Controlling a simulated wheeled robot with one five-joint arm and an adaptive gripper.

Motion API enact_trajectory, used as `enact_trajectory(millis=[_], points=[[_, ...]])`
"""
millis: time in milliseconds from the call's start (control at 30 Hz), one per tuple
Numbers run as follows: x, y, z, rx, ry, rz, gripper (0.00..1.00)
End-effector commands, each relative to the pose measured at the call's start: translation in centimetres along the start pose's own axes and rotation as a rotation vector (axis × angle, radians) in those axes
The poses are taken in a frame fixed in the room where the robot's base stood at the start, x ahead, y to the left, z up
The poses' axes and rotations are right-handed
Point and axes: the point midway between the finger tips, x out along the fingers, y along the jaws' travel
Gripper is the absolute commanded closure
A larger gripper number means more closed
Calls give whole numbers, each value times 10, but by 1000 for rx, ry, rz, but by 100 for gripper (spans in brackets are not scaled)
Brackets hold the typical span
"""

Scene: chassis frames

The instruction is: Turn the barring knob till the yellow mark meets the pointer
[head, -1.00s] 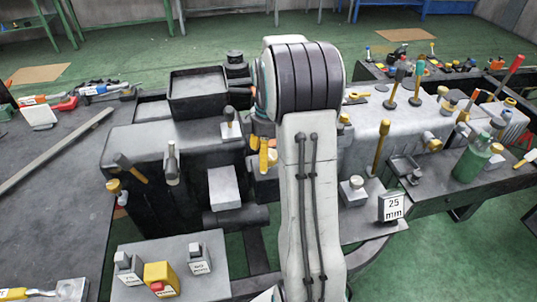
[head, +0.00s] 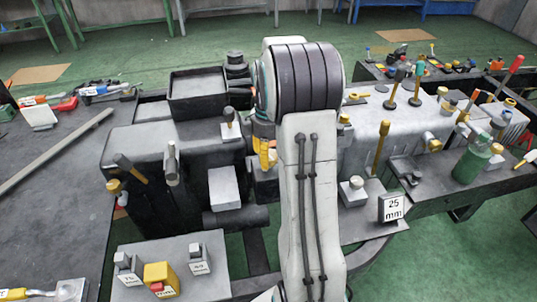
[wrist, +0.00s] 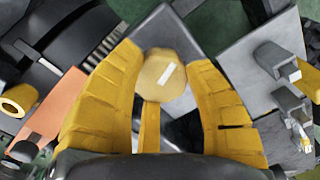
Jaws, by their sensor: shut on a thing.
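The knob (wrist: 160,82) is a tan, many-sided piece in the wrist view, with a white strip (wrist: 171,73) on its face. My gripper (wrist: 166,62) has its two yellow fingers on either side of the knob and is shut on it. A narrow yellow bar (wrist: 150,127) shows just below the knob, between the fingers; I cannot tell whether it is the mark or the pointer. In the head view my gripper (head: 264,148) shows as yellow fingers left of my arm, and the knob is hidden there.
A block with a yellow box and red button (head: 160,277) stands at front left. A "25 mm" sign (head: 392,208) and a green bottle (head: 473,160) stand right of my arm. Levers (head: 172,165) rise from the dark machine on the left.

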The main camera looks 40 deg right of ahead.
Motion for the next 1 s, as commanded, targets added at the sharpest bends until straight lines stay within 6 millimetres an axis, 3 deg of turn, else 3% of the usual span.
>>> enact_trajectory(millis=[467, 1000], points=[[1, 0, 0, 112, -1, -3, 86], [2, -1, 0, 600, -3, -4, 86]])
